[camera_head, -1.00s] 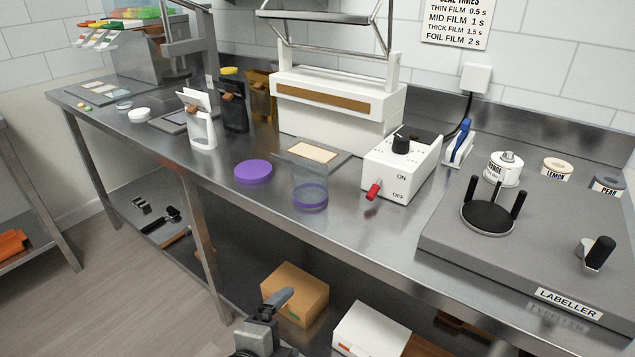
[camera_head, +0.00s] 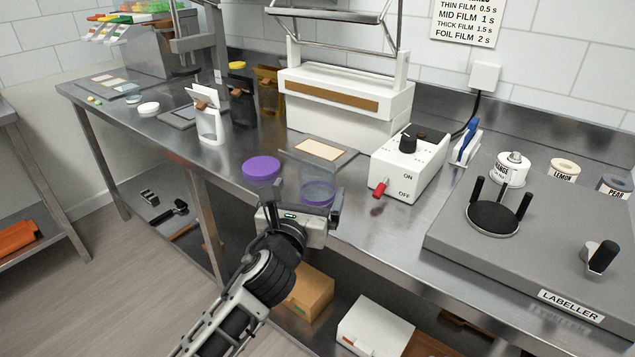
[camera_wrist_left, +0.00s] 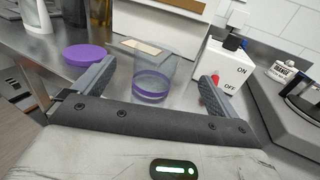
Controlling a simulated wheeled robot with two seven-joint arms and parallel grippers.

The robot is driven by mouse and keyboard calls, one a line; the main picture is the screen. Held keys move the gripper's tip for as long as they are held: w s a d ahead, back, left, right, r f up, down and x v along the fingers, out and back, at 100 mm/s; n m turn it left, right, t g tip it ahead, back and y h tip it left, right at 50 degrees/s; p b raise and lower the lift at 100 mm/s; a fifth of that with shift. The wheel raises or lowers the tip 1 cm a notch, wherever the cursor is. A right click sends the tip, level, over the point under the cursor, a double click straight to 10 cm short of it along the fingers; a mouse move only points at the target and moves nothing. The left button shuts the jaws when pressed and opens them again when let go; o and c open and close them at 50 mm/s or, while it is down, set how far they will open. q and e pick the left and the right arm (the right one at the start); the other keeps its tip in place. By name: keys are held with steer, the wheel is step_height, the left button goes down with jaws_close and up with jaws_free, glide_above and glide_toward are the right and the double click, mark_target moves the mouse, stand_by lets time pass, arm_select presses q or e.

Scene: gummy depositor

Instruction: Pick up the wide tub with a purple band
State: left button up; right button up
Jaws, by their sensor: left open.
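The wide clear tub with a purple band (camera_head: 318,188) stands upright on the steel counter near its front edge. My left gripper (camera_head: 300,196) is open at the counter's front edge, just in front of the tub, and hides the tub's lower part. In the left wrist view the tub (camera_wrist_left: 152,76) shows whole, its purple band low on the wall. It stands beyond and between the two spread fingers of the left gripper (camera_wrist_left: 145,88). No contact shows. My right gripper is not in view.
A purple lid (camera_head: 262,168) lies left of the tub. A white control box (camera_head: 410,165) with a red switch stands to the right, and a white sealer (camera_head: 340,112) stands behind. A grey labeller (camera_head: 535,235) fills the right end.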

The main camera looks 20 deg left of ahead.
mark_target(312, 181)
arm_select(q)
steer(key=w, duration=0.7)
steer(key=shift+w+a+f, duration=0.2)
steer(key=shift+a, duration=0.1)
steer(key=shift+c, duration=0.3)
steer(key=c, duration=1)
